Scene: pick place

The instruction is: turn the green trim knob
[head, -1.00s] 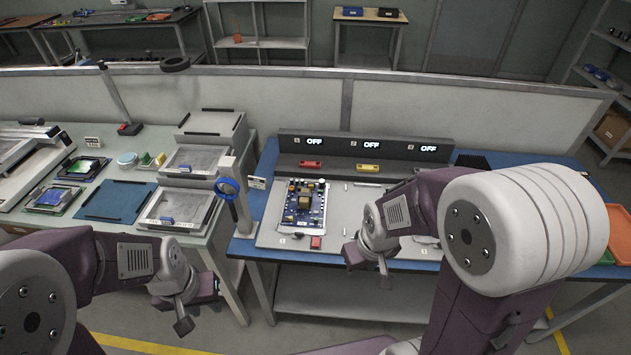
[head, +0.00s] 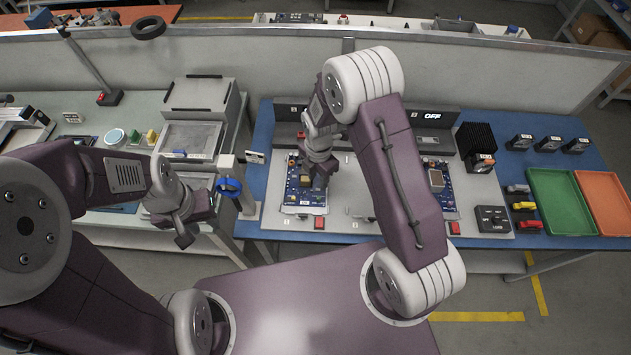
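A blue circuit board (head: 308,209) lies on the grey fixture plate of the blue bench. My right gripper (head: 318,186) is over this board, pointing down, and hides part of it; I cannot tell whether it touches. Its fingers are too small and dark to tell open from shut. The green trim knob cannot be made out; it may be hidden or too small. A second blue board (head: 449,200) is partly covered by my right arm. My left gripper (head: 186,238) hangs in front of the left bench, away from the boards, its opening unclear.
Red buttons (head: 319,223) sit at the plate's front. A console (head: 433,140) reading OFF stands behind. A black finned block (head: 477,141), green tray (head: 562,202) and orange tray (head: 607,200) are on the right. A blue ring on a post (head: 229,187) stands left of the board.

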